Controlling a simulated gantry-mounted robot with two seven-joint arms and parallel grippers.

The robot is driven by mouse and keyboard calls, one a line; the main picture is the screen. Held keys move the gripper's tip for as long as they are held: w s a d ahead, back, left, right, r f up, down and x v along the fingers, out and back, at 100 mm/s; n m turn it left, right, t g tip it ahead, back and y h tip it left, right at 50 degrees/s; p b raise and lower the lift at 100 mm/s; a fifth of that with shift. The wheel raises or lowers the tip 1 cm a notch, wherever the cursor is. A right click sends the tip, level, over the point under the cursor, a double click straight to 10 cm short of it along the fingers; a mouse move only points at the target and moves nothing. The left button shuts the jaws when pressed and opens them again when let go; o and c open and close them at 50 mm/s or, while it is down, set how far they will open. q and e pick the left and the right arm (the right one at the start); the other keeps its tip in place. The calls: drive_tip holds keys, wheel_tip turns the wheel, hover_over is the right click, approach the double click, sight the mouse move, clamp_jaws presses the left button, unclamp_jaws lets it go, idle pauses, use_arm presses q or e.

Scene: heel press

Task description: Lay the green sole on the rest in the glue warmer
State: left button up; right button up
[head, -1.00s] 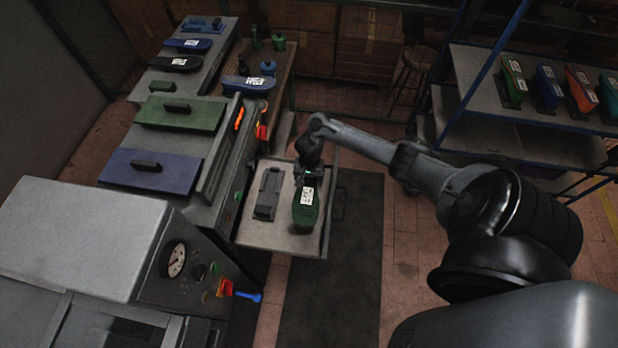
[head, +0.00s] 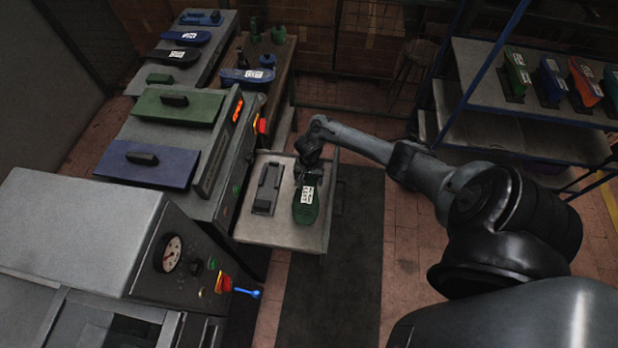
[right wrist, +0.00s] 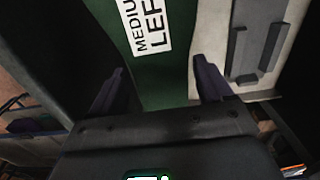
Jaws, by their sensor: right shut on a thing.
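The green sole (head: 306,213) with a white label is over the right half of the pulled-out drawer (head: 283,236) of the glue warmer (head: 205,205). I cannot tell whether it touches the drawer floor. In the right wrist view the sole (right wrist: 140,75) reads "MEDIUM LEFT" and lies between the fingers. My right gripper (head: 309,180) is shut on the end of the sole farther from the head camera; its fingers (right wrist: 160,88) also show in the right wrist view. A dark grey rest (head: 267,188) lies in the drawer, left of the sole. What lies under the sole is hidden. My left gripper is out of view.
Green (head: 182,106) and blue (head: 148,168) lids with black handles sit on the warmer. A grey machine with a gauge (head: 172,253) stands at front left. Several coloured shoe-shaped pieces stand on a rack (head: 490,75) at right. A dark mat (head: 345,265) lies on the floor.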

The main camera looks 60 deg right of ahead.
drive_tip(key=shift+f, duration=0.55)
idle(0.5)
drive_tip(key=o, duration=1)
drive_tip(key=shift+o, duration=0.2)
wheel_tip(320, 180, up, 11)
drive_tip(key=p, duration=0.3)
drive_tip(key=shift+f, duration=0.15)
